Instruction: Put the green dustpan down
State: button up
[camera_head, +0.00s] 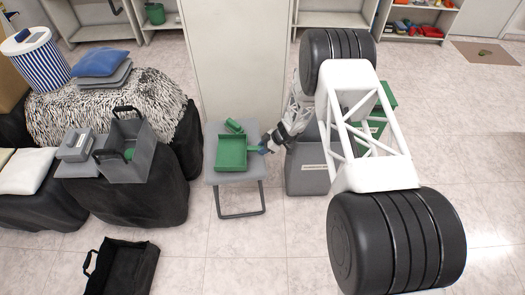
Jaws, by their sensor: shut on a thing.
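The green dustpan (231,154) is a square, shallow pan at the middle of the head view. It is over the small grey table (224,179); I cannot tell whether it touches the top or hovers just above it. My gripper (267,146) is at the dustpan's right side, shut on its handle end. The fingers are small and partly hidden by the wrist. A smaller green object (234,126) is just behind the dustpan, at the table's back edge.
A grey bin (306,172) stands right of the table. Left are a dark-covered seat with a grey open box (127,149) and a speckled cover (105,105). A black bag (122,270) lies on the floor. The floor in front of the table is clear.

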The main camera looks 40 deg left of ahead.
jog(key=shift+f, duration=0.85)
jog(key=o, duration=1)
jog(key=shift+f, duration=0.15)
jog(key=shift+r, duration=0.2)
jog(key=shift+v, duration=6)
